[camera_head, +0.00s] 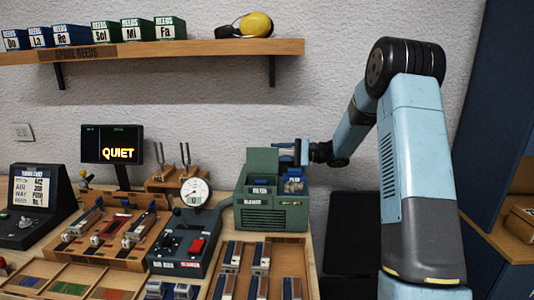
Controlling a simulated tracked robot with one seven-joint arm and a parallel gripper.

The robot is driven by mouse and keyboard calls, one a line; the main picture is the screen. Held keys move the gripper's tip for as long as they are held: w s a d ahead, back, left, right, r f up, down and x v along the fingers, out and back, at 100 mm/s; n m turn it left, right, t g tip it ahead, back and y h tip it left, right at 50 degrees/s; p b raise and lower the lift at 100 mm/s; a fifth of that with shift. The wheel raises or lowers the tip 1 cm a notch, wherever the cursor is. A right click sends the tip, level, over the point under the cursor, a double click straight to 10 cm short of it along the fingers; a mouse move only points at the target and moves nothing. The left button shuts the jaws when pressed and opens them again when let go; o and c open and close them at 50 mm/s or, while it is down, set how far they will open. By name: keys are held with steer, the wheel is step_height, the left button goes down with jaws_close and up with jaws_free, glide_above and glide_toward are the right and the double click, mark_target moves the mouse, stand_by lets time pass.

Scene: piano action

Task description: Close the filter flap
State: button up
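The green blower box (272,216) stands on the bench at the middle of the picture, with a vented front and small labels. A green panel (262,161), which looks like the filter flap, stands raised at the box's top left. A blue piece (293,171) shows at the top right of the box. My gripper (289,151) reaches in from the right, just above that blue piece and beside the raised panel. I cannot tell whether it touches either. The fingers are too small to tell open from shut.
A gauge (195,191) on a dark control box with a red switch stands left of the blower. Tuning forks (184,156) stand behind it. Wooden trays of reeds (258,258) lie in front. A shelf (200,48) with boxes and yellow ear defenders (256,25) hangs above.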

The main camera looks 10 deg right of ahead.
mark_target(267, 151)
steer(key=shift+x, duration=2.15)
steer(key=shift+c, duration=0.5)
jaws_close()
steer(key=shift+r, duration=0.1)
